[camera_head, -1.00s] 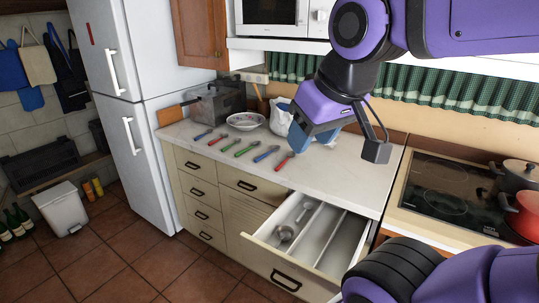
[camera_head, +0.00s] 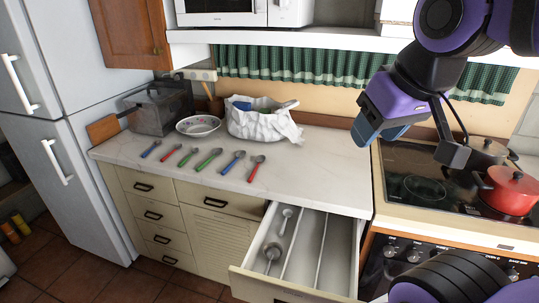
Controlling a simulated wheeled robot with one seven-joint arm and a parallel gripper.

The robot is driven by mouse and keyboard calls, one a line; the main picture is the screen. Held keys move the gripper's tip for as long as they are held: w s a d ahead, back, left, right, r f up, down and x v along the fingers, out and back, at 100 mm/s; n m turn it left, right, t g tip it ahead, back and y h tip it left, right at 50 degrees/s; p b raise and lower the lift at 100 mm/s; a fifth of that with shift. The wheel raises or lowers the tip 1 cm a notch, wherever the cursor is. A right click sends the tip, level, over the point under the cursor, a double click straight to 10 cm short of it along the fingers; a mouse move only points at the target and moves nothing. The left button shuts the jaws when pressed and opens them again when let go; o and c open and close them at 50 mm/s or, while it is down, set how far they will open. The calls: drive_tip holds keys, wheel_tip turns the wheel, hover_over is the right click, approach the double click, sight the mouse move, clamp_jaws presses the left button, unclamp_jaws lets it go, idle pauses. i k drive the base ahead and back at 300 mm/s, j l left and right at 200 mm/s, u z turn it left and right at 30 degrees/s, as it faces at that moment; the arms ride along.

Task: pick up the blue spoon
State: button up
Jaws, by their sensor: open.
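Several utensils with coloured handles lie in a row on the pale countertop (camera_head: 310,165). Two have blue handles: one at the left end (camera_head: 150,149) and one nearer the right end (camera_head: 232,165), just left of a red-handled utensil (camera_head: 256,168). Their heads are too small to say surely which is the spoon. My gripper (camera_head: 379,134) is open and empty. It is in front of the wall above the right end of the counter, well right of the utensils and apart from them.
An open drawer (camera_head: 248,283) with metal utensils juts out below the counter. A patterned bowl (camera_head: 198,125), a white bag (camera_head: 262,122) and a grey box (camera_head: 160,108) stand behind the row. A stove (camera_head: 420,188) with a red pot (camera_head: 507,190) is at right.

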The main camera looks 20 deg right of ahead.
sight(240, 154)
drive_tip(key=j+z, duration=0.35)
drive_tip(key=i+j+z, duration=0.1)
drive_tip(key=z, duration=0.25)
drive_tip(key=j+z, duration=0.8)
drive_tip(key=j, duration=2.45)
drive_tip(key=j+z, duration=0.2)
drive_tip(key=j, duration=0.25)
drive_tip(key=i+j+z, duration=0.2)
drive_tip(key=j, duration=0.25)
drive_tip(key=k+l, duration=0.05)
drive_tip(key=k, duration=0.05)
